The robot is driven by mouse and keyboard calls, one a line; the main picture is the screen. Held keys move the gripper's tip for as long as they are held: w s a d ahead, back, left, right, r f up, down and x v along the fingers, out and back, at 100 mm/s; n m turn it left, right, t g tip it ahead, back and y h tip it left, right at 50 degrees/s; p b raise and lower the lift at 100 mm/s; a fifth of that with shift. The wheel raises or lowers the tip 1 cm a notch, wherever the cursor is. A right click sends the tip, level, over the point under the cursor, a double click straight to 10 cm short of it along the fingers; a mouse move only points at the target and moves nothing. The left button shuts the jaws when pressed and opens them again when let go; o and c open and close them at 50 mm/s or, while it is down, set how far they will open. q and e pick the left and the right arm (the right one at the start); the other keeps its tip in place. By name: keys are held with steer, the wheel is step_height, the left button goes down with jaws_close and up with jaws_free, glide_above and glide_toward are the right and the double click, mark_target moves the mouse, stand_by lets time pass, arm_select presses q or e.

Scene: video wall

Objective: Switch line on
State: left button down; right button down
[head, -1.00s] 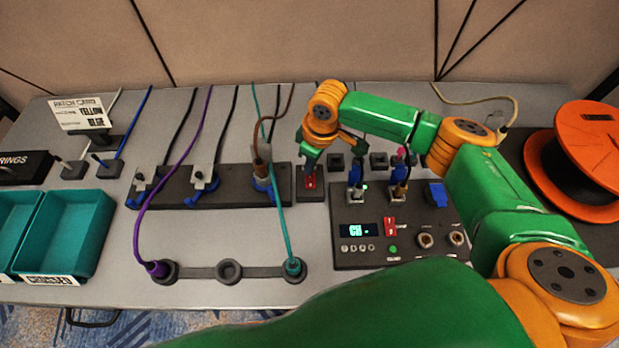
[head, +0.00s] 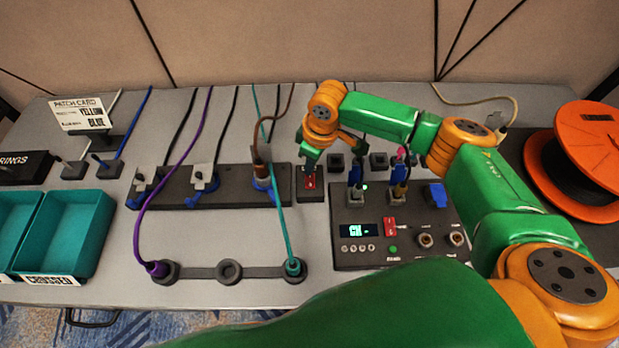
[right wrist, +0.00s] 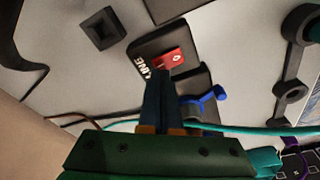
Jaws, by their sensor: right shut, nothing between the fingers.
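The line switch is a red rocker (head: 310,183) on a small dark block (head: 311,196), left of the control panel. In the right wrist view the red rocker (right wrist: 170,57) shows a small white mark, and its block (right wrist: 145,48) bears the white word LINE. My right gripper (head: 309,168) is shut and empty, pointing down at the rocker. In the right wrist view its fingertips (right wrist: 160,76) overlap the rocker's near edge. I cannot tell whether they touch it, or which way the rocker is tilted. My left gripper is not in view.
The control panel (head: 346,254) with a lit display, another red switch (head: 390,227) and plugged cords stands to the right. A socket strip (head: 225,192) with cords is at left. A teal cord (head: 281,225) runs close by. An orange reel (head: 585,135) stands far right.

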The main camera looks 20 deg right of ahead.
steer(key=shift+f+b, duration=0.45)
steer(key=shift+f, duration=0.5)
stand_by(0.7)
steer(key=shift+r, duration=0.15)
step_height(320, 180, up, 7)
steer(key=p, duration=0.8)
